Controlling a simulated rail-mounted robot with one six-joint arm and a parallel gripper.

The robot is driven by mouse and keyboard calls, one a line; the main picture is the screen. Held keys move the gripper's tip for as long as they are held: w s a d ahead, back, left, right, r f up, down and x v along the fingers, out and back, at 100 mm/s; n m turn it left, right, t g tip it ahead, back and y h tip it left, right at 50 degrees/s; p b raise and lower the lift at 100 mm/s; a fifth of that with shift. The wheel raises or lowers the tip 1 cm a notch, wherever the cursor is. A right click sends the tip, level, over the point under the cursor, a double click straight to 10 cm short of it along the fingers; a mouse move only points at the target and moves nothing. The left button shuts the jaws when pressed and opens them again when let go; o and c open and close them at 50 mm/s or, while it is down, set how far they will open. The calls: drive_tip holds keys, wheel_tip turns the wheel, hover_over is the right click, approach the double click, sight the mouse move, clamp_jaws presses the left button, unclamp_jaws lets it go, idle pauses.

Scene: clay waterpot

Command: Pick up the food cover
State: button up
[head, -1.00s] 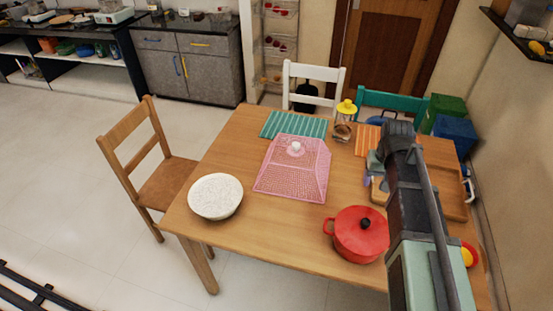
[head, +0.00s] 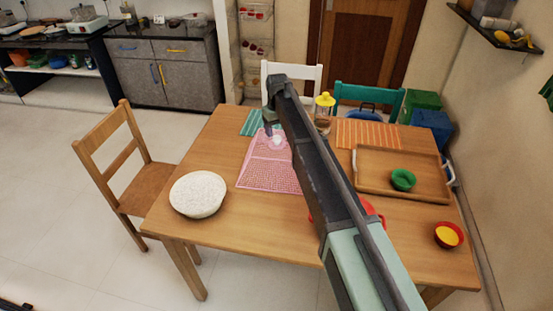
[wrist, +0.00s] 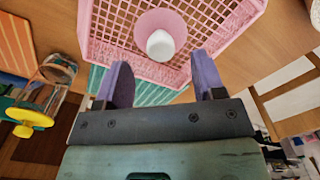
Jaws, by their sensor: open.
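The food cover (head: 268,174) is a pink mesh dome with a white knob (wrist: 160,45) on a pink round base. It stands on the wooden table, partly hidden by my arm in the head view. It also fills the top of the wrist view (wrist: 105,35). My gripper (wrist: 163,78) has two purple fingers, spread apart with nothing between them. In the wrist view the knob lies beyond the fingertips, roughly in line with the gap. I cannot tell the exact height of the fingers above the cover.
A white speckled bowl (head: 197,193) stands left of the cover. A red pot (head: 371,209) is mostly behind my arm. A yellow-topped jar (head: 324,112) stands behind. A wooden tray (head: 425,188) with a green bowl (head: 402,179) is at right. A teal striped mat (head: 250,122) lies behind the cover.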

sight(277, 137)
wheel_tip(277, 137, down, 5)
drive_tip(key=b, duration=0.5)
drive_tip(key=shift+f, duration=0.2)
drive_tip(key=shift+r, duration=0.25)
clamp_jaws()
drive_tip(key=shift+p, duration=0.3)
